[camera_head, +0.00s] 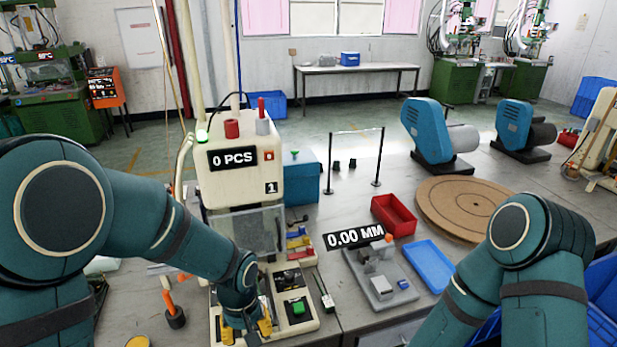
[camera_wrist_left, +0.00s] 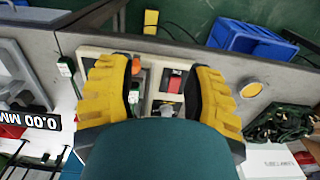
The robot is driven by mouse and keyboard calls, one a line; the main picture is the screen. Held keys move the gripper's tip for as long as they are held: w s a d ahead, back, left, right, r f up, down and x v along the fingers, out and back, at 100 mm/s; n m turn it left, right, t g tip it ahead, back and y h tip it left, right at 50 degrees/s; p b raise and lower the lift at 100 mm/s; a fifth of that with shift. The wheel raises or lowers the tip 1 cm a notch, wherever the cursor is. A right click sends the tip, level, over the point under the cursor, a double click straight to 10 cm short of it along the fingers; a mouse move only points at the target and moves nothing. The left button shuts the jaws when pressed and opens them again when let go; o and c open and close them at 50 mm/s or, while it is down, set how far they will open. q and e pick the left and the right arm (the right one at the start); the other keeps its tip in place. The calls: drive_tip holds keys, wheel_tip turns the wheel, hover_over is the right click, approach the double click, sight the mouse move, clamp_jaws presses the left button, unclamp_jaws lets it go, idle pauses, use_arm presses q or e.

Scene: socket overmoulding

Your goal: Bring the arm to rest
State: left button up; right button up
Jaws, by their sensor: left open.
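My left gripper (camera_head: 245,328) is low over the front of the white press machine (camera_head: 240,183), whose display reads 0 PCS. In the left wrist view its two yellow fingers stand wide apart, and the gripper (camera_wrist_left: 163,75) is open with nothing held between them. Between the fingers is the machine's front panel (camera_wrist_left: 152,90), with a red part and an orange knob. A green button (camera_head: 298,308) sits on the panel to the gripper's right in the head view. My right arm comes in at lower right, and its gripper is out of view.
A grey gauge reading 0.00 MM (camera_head: 353,236), a red bin (camera_head: 394,215), a blue tray (camera_head: 429,266) and a round wooden board (camera_head: 468,208) lie right of the press. An orange-handled tool (camera_head: 170,305) stands left of it. In the wrist view a blue crate (camera_wrist_left: 250,40) is beyond the edge.

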use_arm(q)
drive_tip(key=s+f+h, duration=0.1)
drive_tip(key=s+f, duration=0.1)
drive_tip(key=f, duration=0.3)
drive_tip(key=s+d+f+m+t+h, duration=0.1)
drive_tip(key=s+f, duration=0.2)
drive_tip(key=f, duration=0.3)
drive_tip(key=s+d+f+h, duration=0.1)
drive_tip(key=s+f, duration=0.2)
drive_tip(key=f, duration=0.3)
drive_tip(key=shift+d+t+h+b, duration=0.25)
drive_tip(key=shift+t+h+b, duration=0.15)
use_arm(e)
drive_tip(key=shift+f, duration=0.45)
